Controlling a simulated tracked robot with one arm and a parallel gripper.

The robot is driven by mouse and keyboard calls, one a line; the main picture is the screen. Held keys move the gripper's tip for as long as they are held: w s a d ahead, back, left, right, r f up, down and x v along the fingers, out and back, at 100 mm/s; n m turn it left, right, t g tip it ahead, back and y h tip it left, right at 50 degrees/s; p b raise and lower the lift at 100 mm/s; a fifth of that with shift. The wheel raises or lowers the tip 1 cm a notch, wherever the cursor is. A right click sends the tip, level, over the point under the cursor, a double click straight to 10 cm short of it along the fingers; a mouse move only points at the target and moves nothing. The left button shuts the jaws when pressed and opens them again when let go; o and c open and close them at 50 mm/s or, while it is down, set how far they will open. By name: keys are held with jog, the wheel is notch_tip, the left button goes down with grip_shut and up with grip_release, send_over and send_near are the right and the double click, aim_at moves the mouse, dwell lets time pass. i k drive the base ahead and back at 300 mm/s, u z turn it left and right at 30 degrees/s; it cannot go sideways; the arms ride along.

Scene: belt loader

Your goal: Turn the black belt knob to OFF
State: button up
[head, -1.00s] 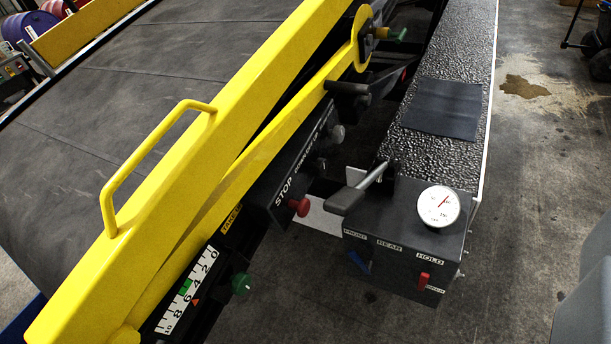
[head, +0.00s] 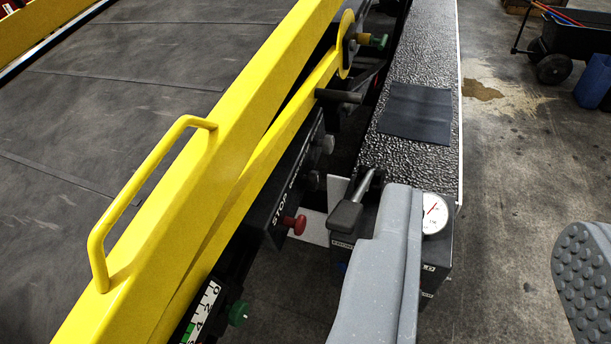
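The control panel (head: 283,195) sits along the belt loader's side, with a STOP label and a red mushroom button (head: 297,225). Above the button a small dark knob (head: 311,181) sticks out; it looks like the black belt knob. A lighter grey knob (head: 326,144) is just beyond it. The dark knob's pointer and its OFF mark are too small to read. My gripper (head: 490,222) is open and empty, its two grey fingers wide apart at the lower right. It is right of the panel, apart from the knob. The left finger covers much of the black control box.
A yellow rail with a handle (head: 140,195) runs along the belt. A black lever (head: 348,212) and a dial gauge (head: 435,213) stand by the control box (head: 437,262). A green knob (head: 238,313) is lower left. Open floor lies at right, with a cart (head: 572,45) behind.

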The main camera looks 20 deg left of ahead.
aim_at(312, 181)
jog(key=u, duration=0.1)
jog(key=i, duration=0.85)
jog(key=z, duration=0.6)
